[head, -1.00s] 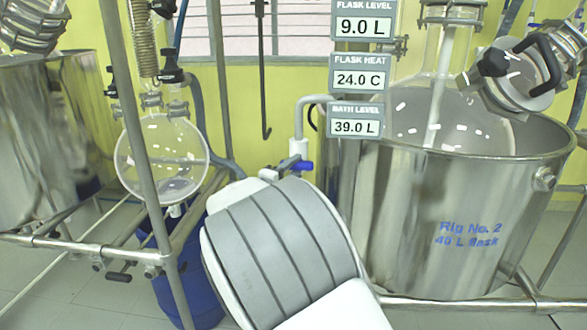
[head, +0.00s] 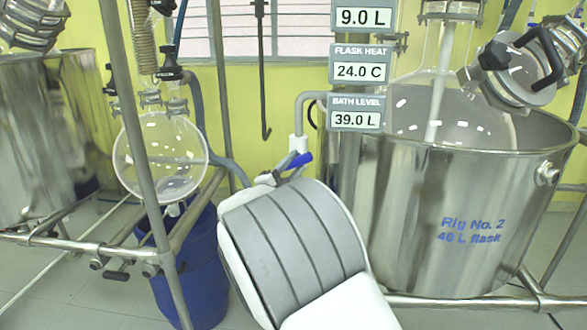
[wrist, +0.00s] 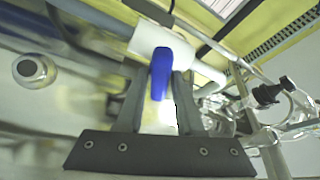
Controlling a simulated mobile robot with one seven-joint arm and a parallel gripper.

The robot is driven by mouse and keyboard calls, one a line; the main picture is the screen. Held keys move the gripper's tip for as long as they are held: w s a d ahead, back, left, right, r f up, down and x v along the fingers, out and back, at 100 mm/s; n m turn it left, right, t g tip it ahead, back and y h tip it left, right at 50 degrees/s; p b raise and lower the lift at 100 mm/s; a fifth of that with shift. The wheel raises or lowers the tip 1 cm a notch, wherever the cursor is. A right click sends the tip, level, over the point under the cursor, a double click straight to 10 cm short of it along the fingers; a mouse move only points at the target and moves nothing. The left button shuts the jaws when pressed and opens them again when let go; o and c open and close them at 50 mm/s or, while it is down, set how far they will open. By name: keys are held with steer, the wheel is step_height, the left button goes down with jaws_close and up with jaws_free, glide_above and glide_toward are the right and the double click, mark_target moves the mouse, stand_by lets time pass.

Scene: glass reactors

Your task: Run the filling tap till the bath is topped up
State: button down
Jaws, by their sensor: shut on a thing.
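The filling tap (head: 297,146) is a white fitting on a grey pipe at the left of the steel bath (head: 410,215). Its blue handle (head: 301,160) is tilted, one end up to the right. In the wrist view the handle (wrist: 161,72) lies between the fingers of my gripper (wrist: 158,95), which is shut on it. In the head view my arm hides most of the gripper. The bath level panel (head: 356,120) reads 39.0 L. The bath is marked Rig No. 2, and a glass flask (head: 432,105) sits in it. No water stream can be made out.
A glass vessel (head: 160,157) hangs on a metal frame at left, above a blue barrel (head: 205,280). Another steel bath (head: 40,140) stands at far left. Other panels read flask level 9.0 L and flask heat 24.0 C. Frame rails cross the lower area.

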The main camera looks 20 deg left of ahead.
steer(key=shift+n, duration=0.6)
steer(key=c, duration=0.7)
jaws_free()
steer(key=shift+s, duration=0.1)
steer(key=s+f, duration=0.1)
steer(key=s, duration=0.4)
steer(key=s+a+f, duration=0.1)
steer(key=s, duration=0.5)
steer(key=s+f+p, duration=0.1)
steer(key=s, duration=0.5)
steer(key=shift+a+f, duration=0.2)
steer(key=shift+a, duration=0.2)
